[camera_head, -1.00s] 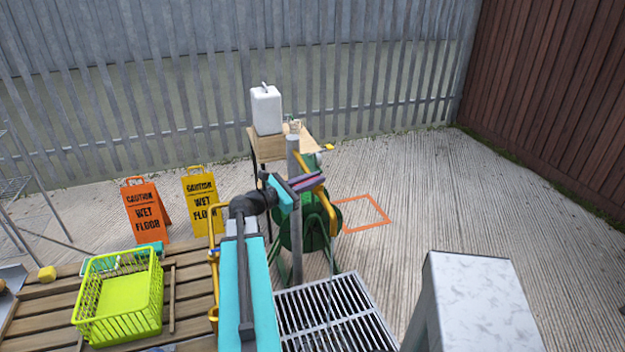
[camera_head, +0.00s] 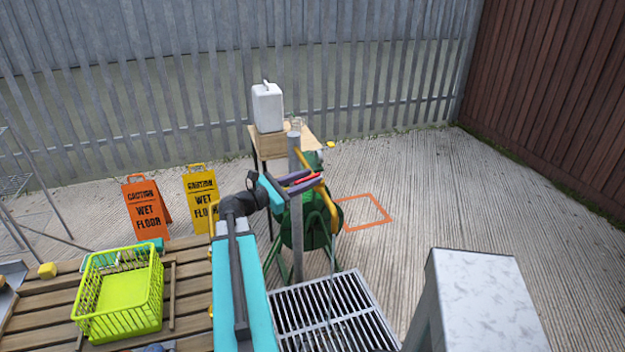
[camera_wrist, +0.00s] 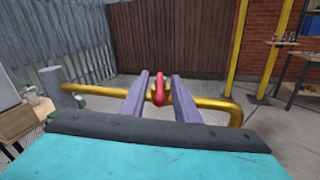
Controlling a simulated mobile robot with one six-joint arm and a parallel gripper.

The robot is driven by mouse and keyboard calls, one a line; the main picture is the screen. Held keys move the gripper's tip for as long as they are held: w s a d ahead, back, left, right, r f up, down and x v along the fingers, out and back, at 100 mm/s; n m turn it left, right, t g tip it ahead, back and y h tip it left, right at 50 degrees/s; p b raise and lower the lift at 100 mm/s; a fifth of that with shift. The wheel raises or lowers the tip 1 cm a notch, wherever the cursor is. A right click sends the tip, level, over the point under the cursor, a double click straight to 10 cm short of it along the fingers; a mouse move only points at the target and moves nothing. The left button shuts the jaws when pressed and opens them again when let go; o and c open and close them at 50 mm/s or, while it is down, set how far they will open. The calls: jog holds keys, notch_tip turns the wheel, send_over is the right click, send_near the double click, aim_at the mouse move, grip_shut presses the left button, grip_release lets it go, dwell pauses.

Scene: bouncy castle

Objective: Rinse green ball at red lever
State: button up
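The red lever (camera_wrist: 159,88) sits on a gold pipe (camera_wrist: 215,104) in the wrist view, between the two purple fingers of my gripper (camera_wrist: 160,92). The fingers are apart, with a gap visible on each side of the lever. In the head view my gripper (camera_head: 304,182) is at the upright post, and the red lever (camera_head: 308,181) shows as a thin strip between its fingers. I cannot make out a green ball in either view.
A lime basket (camera_head: 120,300) stands on a slatted wooden table (camera_head: 190,300) at lower left. A floor grate (camera_head: 330,310) lies below the post. Wet-floor signs (camera_head: 148,208) and a small table with a white canister (camera_head: 267,108) stand behind. Open concrete lies to the right.

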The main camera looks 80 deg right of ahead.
jog(key=b+v, duration=0.2)
jog(key=v, duration=0.8)
jog(key=shift+w+a+b, duration=0.25)
jog(key=shift+b, duration=0.1)
notch_tip(320, 180, up, 9)
jog(key=p, duration=0.9)
jog(key=shift+r+p, duration=0.5)
